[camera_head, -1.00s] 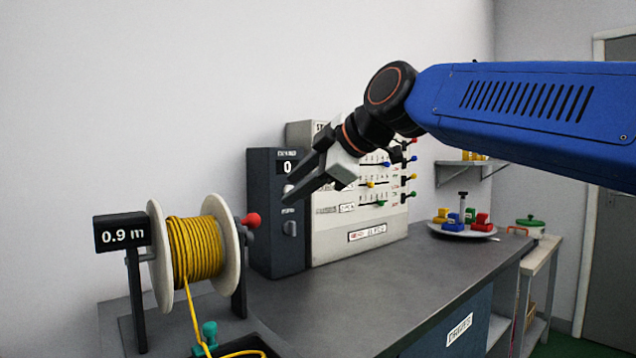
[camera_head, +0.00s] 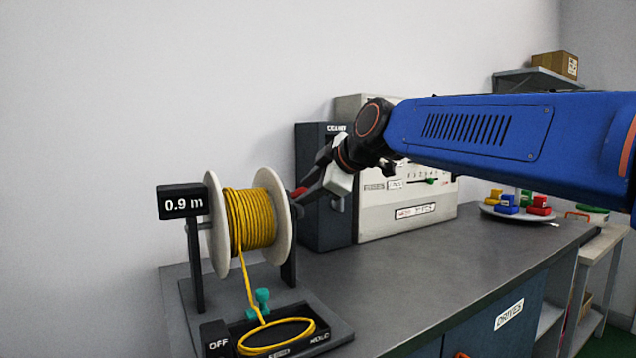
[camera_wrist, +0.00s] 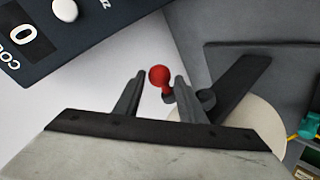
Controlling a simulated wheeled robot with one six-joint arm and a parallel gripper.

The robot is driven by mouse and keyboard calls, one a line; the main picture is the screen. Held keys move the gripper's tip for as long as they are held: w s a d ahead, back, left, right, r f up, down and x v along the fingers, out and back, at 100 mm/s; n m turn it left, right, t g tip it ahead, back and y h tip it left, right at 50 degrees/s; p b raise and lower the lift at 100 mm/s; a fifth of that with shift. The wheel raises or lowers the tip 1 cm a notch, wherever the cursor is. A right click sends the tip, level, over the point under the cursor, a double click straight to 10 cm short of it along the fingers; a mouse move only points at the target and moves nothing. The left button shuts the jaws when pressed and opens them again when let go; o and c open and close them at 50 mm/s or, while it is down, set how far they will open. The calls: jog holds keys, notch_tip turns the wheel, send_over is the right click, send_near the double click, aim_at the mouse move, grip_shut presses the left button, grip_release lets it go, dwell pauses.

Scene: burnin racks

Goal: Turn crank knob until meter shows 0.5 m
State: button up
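The meter (camera_head: 182,201) reads 0.9 m and stands left of the reel (camera_head: 280,225), which is wound with yellow cord (camera_head: 250,218). The red crank knob (camera_head: 300,192) is on the right side of the reel, partly hidden by my gripper (camera_head: 312,195) in the head view. In the wrist view the red knob (camera_wrist: 159,76) sits between the tips of my gripper (camera_wrist: 160,78). The fingers stand apart, with gaps visible on both sides of the knob.
A dark counter box (camera_head: 325,220) and a pale panel box (camera_head: 405,212) stand close behind my gripper. A plate of coloured pieces (camera_head: 490,211) is at the right.

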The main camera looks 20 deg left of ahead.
jog(key=shift+x, duration=0.8)
jog(key=c, duration=0.7)
jog(key=shift+c, duration=0.2)
jog(key=shift+r, duration=0.15)
jog(key=shift+s+d+r, duration=0.25)
jog(key=shift+r, duration=0.25)
jog(key=shift+s+d+r, duration=0.2)
jog(key=shift+d+r, duration=0.1)
jog(key=shift+r, duration=0.2)
